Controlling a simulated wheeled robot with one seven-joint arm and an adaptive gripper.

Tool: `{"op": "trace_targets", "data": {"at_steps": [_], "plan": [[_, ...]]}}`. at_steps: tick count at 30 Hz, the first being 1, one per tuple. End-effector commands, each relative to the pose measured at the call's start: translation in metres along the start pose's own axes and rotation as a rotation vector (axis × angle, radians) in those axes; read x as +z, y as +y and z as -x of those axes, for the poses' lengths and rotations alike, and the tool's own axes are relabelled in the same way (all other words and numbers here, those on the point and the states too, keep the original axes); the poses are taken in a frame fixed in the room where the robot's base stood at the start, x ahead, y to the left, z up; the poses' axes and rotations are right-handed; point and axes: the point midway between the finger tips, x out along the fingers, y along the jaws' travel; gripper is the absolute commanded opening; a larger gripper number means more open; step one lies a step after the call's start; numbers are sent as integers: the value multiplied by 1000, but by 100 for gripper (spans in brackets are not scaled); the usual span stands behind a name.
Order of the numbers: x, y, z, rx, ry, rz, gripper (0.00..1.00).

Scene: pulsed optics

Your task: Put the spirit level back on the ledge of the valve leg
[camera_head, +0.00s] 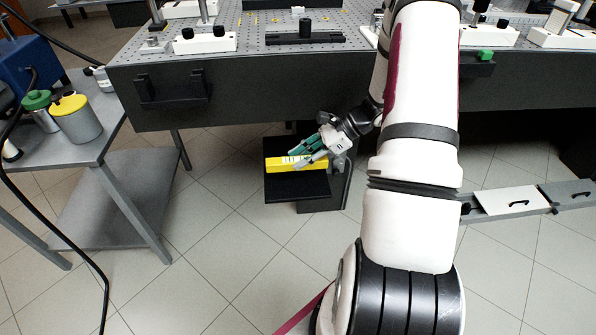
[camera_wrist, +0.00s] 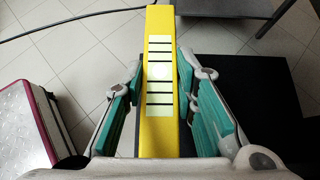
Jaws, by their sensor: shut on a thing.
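The spirit level is a yellow bar (camera_head: 281,165) with a pale, dark-striped face. In the wrist view the level (camera_wrist: 158,22) runs lengthwise between the two green-padded fingers. My gripper (camera_head: 299,157) is shut on it, and in the wrist view my gripper (camera_wrist: 158,70) has one finger on each side. The black ledge (camera_head: 297,190) juts from the dark valve leg (camera_head: 339,190) below the optical table. The level shows at the far side of the ledge in the head view; I cannot tell whether it touches the ledge. The fingers hide part of the level.
The optical table (camera_head: 240,60) with mounted parts overhangs the ledge. A grey side table (camera_head: 100,135) with canisters stands left. A rail with white and grey covered trays (camera_head: 510,199) lies right. Tiled floor is open in front of the ledge.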

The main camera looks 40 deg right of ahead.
Motion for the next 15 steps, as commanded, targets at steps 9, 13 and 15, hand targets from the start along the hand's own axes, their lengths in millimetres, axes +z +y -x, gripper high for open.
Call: {"op": "trace_targets", "data": {"at_steps": [9,13,15], "plan": [[-12,-2,-10,-1,0,0,0],[-18,-2,-15,0,0,0,0],[-23,-2,-19,0,-1,0,0]]}}
